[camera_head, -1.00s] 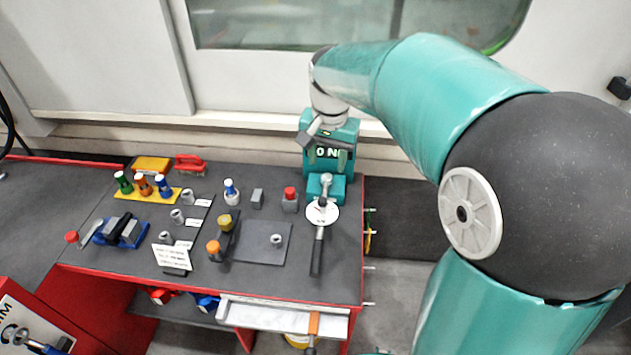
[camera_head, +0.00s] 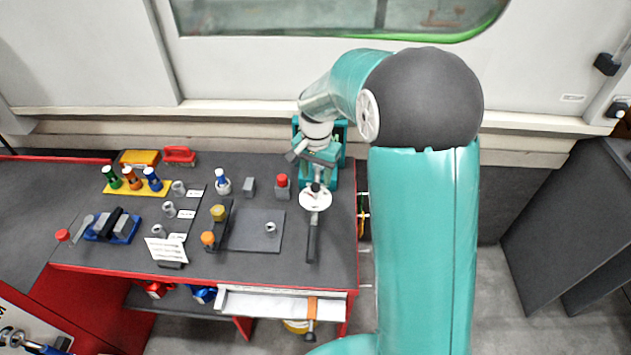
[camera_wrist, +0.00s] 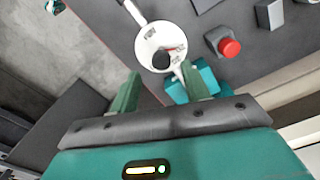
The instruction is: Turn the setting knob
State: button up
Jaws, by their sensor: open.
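The setting knob (camera_wrist: 161,61) is a small black knob at the middle of a round white dial (camera_wrist: 150,38) with a red mark, seen at the top centre of the wrist view. The white dial (camera_head: 315,203) also shows in the head view, with a black-handled lever (camera_head: 312,242) running toward the table's front edge. My gripper (camera_wrist: 161,72) is open, its two green fingers apart and empty. In the wrist picture the knob appears between and just beyond the fingertips; I cannot tell the remaining height. My gripper partly hides the teal device (camera_head: 298,128) behind the dial.
A red button on a grey block (camera_head: 282,186) stands just left of the dial; it also shows in the wrist view (camera_wrist: 229,47). Further left are sockets, bottles and a grey plate (camera_head: 255,230). The wall is close behind; the table (camera_head: 340,270) ends just right of the dial.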

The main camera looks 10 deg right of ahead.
aim_at(315, 185)
jog(key=shift+a+f, duration=0.1)
jog(key=shift+f, duration=1.7)
jog(key=shift+c, duration=0.5)
jog(key=c, duration=0.9)
jog(key=m, duration=0.3)
jog(key=shift+m, duration=0.3)
jog(key=shift+r+m, duration=0.1)
jog(key=shift+m, duration=1.9)
